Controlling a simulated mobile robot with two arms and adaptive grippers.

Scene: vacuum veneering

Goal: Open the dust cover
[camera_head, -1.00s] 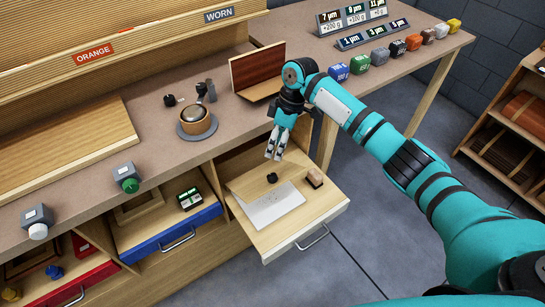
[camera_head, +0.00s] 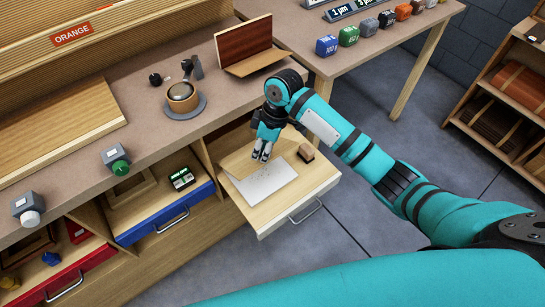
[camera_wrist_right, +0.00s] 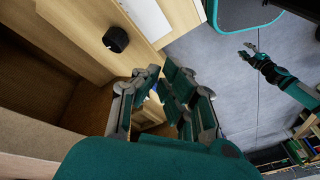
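I cannot tell for certain which thing is the dust cover. A light wooden drawer (camera_head: 277,223) stands pulled out below the bench. In the right wrist view a black knob (camera_wrist_right: 116,39) sits on a pale wooden panel, outside the fingers (camera_wrist_right: 160,78). My left gripper (camera_wrist_right: 248,50) shows only in the right wrist view, small, fingers apart.
A brown upright panel (camera_head: 243,43) stands on the bench. A round pot (camera_head: 182,97) sits to its left. A blue drawer (camera_head: 140,230) and a red drawer (camera_head: 70,284) are at the left. Coloured blocks line the table behind. The floor in front is clear.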

